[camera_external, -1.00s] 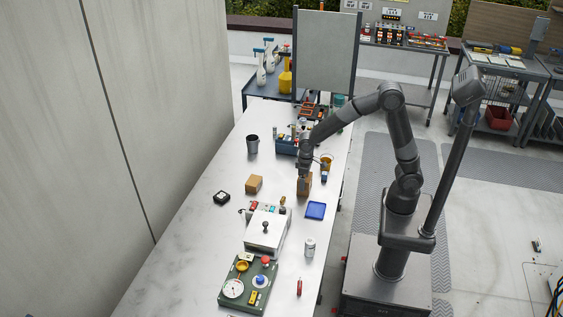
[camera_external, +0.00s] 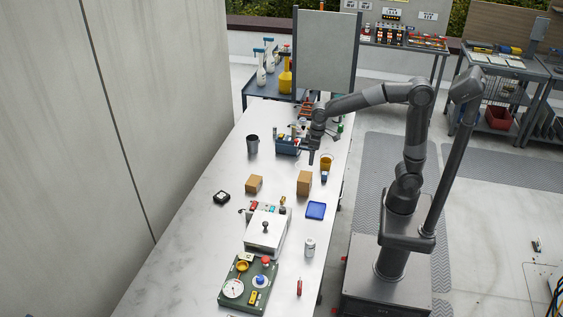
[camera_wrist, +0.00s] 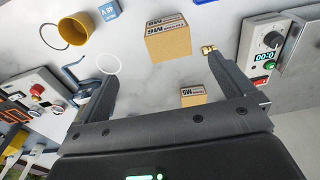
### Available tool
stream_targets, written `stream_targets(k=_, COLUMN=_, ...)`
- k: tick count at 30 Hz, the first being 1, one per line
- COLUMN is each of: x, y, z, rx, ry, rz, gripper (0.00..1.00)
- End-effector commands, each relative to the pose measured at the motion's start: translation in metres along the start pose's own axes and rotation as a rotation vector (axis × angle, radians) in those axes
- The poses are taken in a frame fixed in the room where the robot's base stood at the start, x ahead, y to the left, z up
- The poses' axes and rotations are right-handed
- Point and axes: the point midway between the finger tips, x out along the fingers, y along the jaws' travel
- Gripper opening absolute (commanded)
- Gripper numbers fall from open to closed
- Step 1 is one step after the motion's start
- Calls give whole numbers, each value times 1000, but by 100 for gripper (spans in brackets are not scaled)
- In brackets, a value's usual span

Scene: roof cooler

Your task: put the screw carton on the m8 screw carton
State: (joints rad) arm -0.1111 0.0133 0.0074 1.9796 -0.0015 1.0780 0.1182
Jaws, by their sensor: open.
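Two brown cartons stand apart on the bench in the external view: a left carton (camera_external: 254,184) and a larger-looking right carton (camera_external: 304,183). In the wrist view the right carton (camera_wrist: 168,44) shows at top centre with a printed label, and the left carton (camera_wrist: 193,97) is partly hidden behind my gripper. The labels are turned and small; I cannot tell for sure which one is M8. My gripper (camera_external: 313,158) is above the bench, beyond the right carton. In the wrist view my gripper (camera_wrist: 160,68) is open, with nothing held between its fingers.
A yellow cup (camera_external: 326,160) and small blue block (camera_external: 323,177) are close to the right carton. A blue tray (camera_external: 315,210) lies in front of it. The bench between the cartons is clear.

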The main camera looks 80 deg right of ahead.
Motion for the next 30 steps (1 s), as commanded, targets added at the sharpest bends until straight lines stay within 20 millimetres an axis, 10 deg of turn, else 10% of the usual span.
stream_targets(k=18, x=-55, y=46, z=162, rx=1, ry=346, rz=-1, gripper=99)
stream_targets(k=30, x=-48, y=52, z=195, rx=-1, ry=422, rz=8, gripper=99)
